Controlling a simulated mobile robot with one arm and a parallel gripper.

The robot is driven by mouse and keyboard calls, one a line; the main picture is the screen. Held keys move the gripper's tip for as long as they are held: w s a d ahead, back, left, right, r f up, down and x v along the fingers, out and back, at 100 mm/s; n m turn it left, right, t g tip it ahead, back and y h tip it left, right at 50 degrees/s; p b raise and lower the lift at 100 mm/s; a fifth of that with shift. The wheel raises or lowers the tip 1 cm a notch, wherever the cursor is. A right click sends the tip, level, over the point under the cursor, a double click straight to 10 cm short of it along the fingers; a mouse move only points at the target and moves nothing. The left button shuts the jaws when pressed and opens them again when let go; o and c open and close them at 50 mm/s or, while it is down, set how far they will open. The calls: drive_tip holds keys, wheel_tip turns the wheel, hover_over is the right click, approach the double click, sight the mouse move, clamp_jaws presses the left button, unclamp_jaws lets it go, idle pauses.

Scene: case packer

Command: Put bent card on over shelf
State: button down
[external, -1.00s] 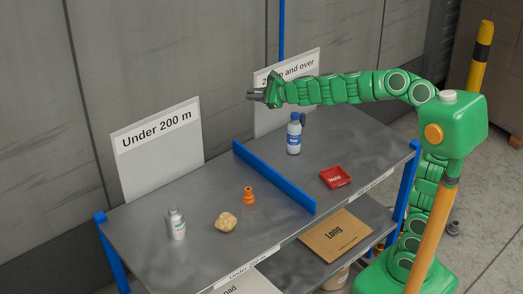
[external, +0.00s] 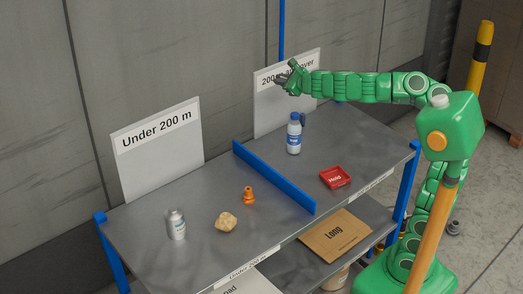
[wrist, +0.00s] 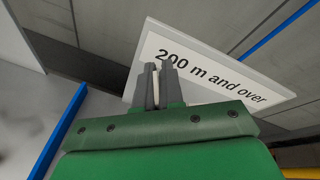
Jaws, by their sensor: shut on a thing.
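My gripper (external: 281,80) is in the air in front of the "200 m and over" sign (external: 262,116), above the back of the shelf's right section (external: 345,150). In the wrist view its two grey fingers (wrist: 158,84) are shut on a thin pale edge, which I take to be the bent card (wrist: 155,88). Most of the card is hidden, and its bend cannot be made out. The sign also shows behind the fingers in the wrist view (wrist: 225,72).
A blue divider (external: 272,177) splits the shelf top. Right of it are a blue-capped bottle (external: 293,138) and a red tray (external: 335,177). Left are a grey bottle (external: 176,224), a tan lump (external: 226,222) and an orange piece (external: 249,196). A cardboard piece (external: 335,235) lies below.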

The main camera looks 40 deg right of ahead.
drive_tip(key=s+a+f+n+g+y, duration=0.1)
drive_tip(key=a+f+n+y, duration=0.15)
drive_tip(key=a, duration=0.35)
drive_tip(key=s+a+f+n+y, duration=0.1)
drive_tip(key=a+f+n+y, duration=0.15)
drive_tip(key=a, duration=0.35)
drive_tip(key=s+a+f+n+g+y, duration=0.4)
drive_tip(key=s+a+n+g, duration=0.1)
drive_tip(key=s+a, duration=0.6)
drive_tip(key=s+a+f+n+g+y, duration=0.45)
drive_tip(key=s+a, duration=0.45)
drive_tip(key=a, duration=0.3)
drive_tip(key=shift+n+g+h, duration=0.25)
drive_tip(key=shift+n+g, duration=0.1)
drive_tip(key=w+a+f, duration=0.2)
drive_tip(key=w, duration=0.1)
drive_tip(key=w+a+f, duration=0.5)
drive_tip(key=w+a, duration=0.1)
drive_tip(key=w, duration=0.1)
drive_tip(key=shift+f, duration=0.4)
drive_tip(key=shift+w+a+f, duration=0.2)
drive_tip(key=shift+f, duration=0.2)
drive_tip(key=shift+w+a+f, duration=0.2)
drive_tip(key=shift+f, duration=1.65)
drive_tip(key=shift+f, duration=0.1)
